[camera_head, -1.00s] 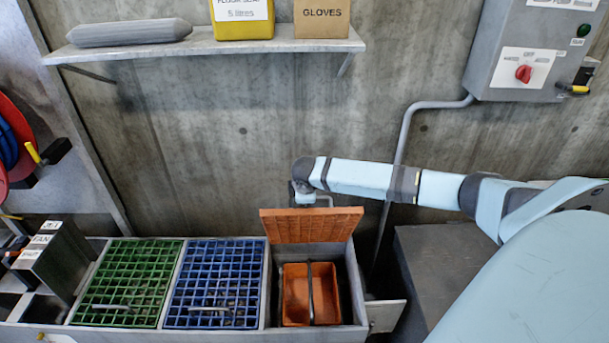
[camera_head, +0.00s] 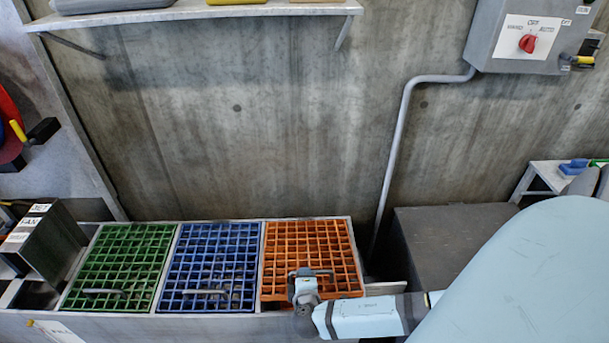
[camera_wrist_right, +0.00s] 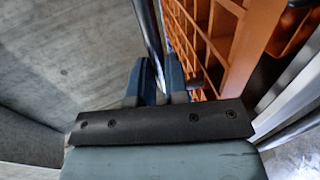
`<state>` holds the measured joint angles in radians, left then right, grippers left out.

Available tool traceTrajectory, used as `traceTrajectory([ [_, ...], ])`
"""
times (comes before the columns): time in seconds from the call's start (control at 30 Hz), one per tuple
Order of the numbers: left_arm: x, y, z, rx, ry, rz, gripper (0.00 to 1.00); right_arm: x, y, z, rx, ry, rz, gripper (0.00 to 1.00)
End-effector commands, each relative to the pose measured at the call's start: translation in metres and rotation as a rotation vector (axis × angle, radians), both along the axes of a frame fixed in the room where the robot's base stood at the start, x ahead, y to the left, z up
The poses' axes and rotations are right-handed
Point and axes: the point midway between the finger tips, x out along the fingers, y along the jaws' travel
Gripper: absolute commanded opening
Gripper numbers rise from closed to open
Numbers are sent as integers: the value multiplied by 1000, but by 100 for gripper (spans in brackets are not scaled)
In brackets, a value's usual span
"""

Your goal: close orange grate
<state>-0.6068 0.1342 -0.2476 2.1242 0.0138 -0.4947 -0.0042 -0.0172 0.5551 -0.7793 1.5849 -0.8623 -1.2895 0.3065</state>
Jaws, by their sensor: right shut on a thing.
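The orange grate (camera_head: 310,250) lies over the right compartment in the head view, its front edge looking slightly raised. In the wrist view the orange grate (camera_wrist_right: 225,40) stands at a slant, with an orange bin (camera_wrist_right: 292,28) showing past its edge. My right gripper (camera_head: 304,278) is at the grate's front edge, shut on its grey handle (camera_head: 322,272). In the wrist view the handle bar (camera_wrist_right: 149,35) runs between the fingers of the right gripper (camera_wrist_right: 157,82). My left gripper is not in view.
A blue grate (camera_head: 212,262) and a green grate (camera_head: 120,262) lie flat to the left. A dark box (camera_head: 455,240) stands to the right. A grey pipe (camera_head: 393,150) runs down the concrete wall, below a control box (camera_head: 525,35).

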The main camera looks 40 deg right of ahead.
Motion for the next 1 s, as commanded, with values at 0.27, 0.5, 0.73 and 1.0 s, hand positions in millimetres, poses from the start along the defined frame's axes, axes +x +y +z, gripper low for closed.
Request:
traceTrajectory([
  [0.27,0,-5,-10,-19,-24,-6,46,-12,9,-55,-3,5,0,0],
  [0.5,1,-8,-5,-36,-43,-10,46,-14,11,-73,-4,6,1,0],
  [0.73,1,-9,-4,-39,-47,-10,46,-17,12,-80,-1,12,2,0],
  [1.0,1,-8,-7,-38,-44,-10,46,-19,14,-83,3,18,6,17],
])
